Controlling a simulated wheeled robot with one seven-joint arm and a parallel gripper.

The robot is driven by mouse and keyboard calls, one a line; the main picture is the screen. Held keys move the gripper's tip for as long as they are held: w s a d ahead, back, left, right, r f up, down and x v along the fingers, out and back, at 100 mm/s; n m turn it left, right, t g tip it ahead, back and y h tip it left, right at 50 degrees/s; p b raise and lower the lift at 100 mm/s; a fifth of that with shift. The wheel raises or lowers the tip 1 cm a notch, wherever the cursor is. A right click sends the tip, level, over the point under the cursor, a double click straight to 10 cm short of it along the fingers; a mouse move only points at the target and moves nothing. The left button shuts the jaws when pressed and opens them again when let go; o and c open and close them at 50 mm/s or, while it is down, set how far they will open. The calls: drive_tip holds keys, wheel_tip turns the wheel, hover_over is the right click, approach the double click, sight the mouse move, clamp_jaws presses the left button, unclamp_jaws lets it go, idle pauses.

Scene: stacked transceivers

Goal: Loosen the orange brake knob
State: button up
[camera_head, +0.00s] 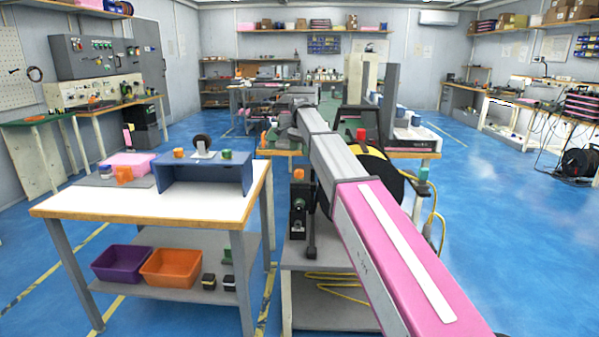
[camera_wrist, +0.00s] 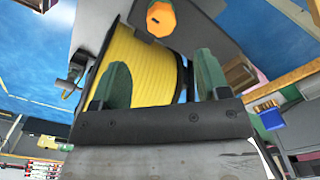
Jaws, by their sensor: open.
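An orange knob (camera_wrist: 161,17) shows at the top of the wrist view, on a grey plate beside a drum wound with yellow cable (camera_wrist: 152,72). My gripper (camera_wrist: 162,78) has two green fingers, spread apart with nothing between them. The knob appears above the gap between the fingertips, apart from both. In the head view, the cable reel (camera_head: 384,160) is partly hidden behind my arm, and my gripper cannot be made out. A small orange part (camera_head: 298,174) sits on a dark unit left of the reel; I cannot tell if it is the same knob.
The reel stands by a low shelf (camera_head: 325,257) with loose yellow cable. A white-topped bench (camera_head: 90,205) stands to the left, with a blue open housing (camera_head: 204,181) on it. Purple (camera_head: 124,263) and orange bins (camera_head: 171,267) sit below. Blue floor is open on the right.

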sight(299, 171)
wheel_tip(299, 171, down, 11)
drive_tip(key=shift+r, duration=0.2)
idle(0.3)
drive_tip(key=c, duration=0.9)
